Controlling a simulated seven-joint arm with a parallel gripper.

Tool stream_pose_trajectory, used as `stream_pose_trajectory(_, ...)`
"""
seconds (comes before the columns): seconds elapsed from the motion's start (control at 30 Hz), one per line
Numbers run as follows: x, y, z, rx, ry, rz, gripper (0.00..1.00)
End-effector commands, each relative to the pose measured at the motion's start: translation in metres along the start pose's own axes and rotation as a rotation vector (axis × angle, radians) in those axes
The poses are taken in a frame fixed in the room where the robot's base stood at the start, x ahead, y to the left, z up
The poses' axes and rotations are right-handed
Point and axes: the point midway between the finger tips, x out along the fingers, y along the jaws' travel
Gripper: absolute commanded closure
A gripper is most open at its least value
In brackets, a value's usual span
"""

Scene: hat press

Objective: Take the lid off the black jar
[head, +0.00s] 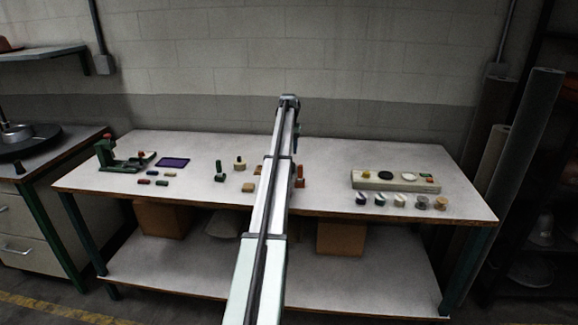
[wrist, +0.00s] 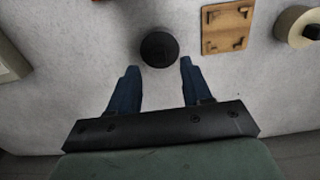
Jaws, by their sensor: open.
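In the wrist view a round black object (wrist: 158,48), seen from straight above, stands on the pale tabletop; it looks like the black jar with its lid. From this angle its height and the seam between lid and jar cannot be told. My gripper (wrist: 158,66) is open and empty, with its two blue fingers pointing towards the black object. The fingertips lie either side of its lower edge in the picture, with a gap at each side. How far above it they are is unclear.
A tan wooden plate (wrist: 228,27) and a cream round container with a dark knob (wrist: 298,26) lie right of the jar. A pale tray (wrist: 8,62) is at the left edge.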

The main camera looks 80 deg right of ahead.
Motion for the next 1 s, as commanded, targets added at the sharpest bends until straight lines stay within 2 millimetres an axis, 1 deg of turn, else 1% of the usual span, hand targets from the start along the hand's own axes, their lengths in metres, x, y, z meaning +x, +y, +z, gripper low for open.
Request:
stream_pose_trajectory(0.23,0.014,0.000,0.001,0.000,0.001,0.000,0.51)
stream_pose_trajectory(0.5,0.048,0.002,0.002,0.000,0.000,0.000,0.51)
stream_pose_trajectory(0.57,0.053,0.001,0.002,0.000,0.000,0.000,0.51)
stream_pose_trajectory(0.63,0.056,0.001,0.002,0.000,0.001,-0.001,0.51)
stream_pose_trajectory(0.8,0.056,0.001,0.002,0.000,0.001,-0.001,0.51)
stream_pose_trajectory(0.83,0.056,0.001,0.002,0.000,0.001,-0.001,0.52)
stream_pose_trajectory(1.0,0.056,0.001,0.002,0.000,0.001,0.000,0.68)
